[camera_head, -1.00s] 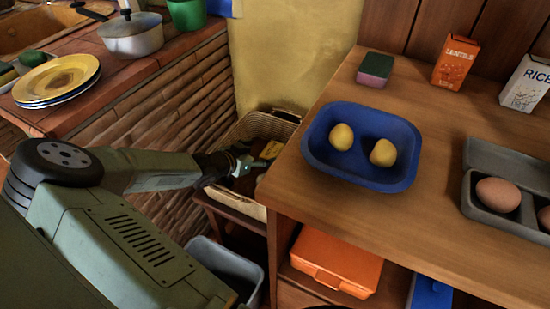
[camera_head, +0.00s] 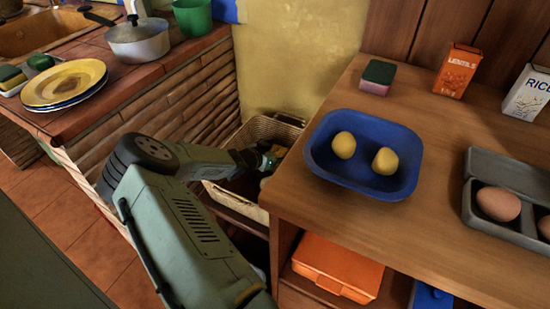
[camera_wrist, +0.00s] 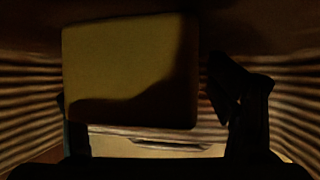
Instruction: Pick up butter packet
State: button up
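A yellowish block, which looks like the butter packet (camera_wrist: 120,70), fills the upper left and middle of the wrist view, partly in dark shadow. My gripper (camera_head: 271,160) reaches down into the wicker basket (camera_head: 236,201) between the two counters. In the wrist view its fingers are spread apart, with the block in front of them. A gap shows between the block and the right finger; the left finger is partly hidden by the block. In the head view my arm and the counter edge hide most of the basket's inside.
The wooden counter (camera_head: 320,215) at right holds a blue tray (camera_head: 338,178) with two yellow fruits, a sponge, cartons and an egg box. An orange box (camera_head: 338,268) sits on the shelf below. Ribbed basket walls flank the gripper closely in the wrist view.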

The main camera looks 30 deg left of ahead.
jog(key=shift+o, duration=0.2)
jog(key=shift+d+f, duration=0.15)
jog(key=shift+f, duration=0.05)
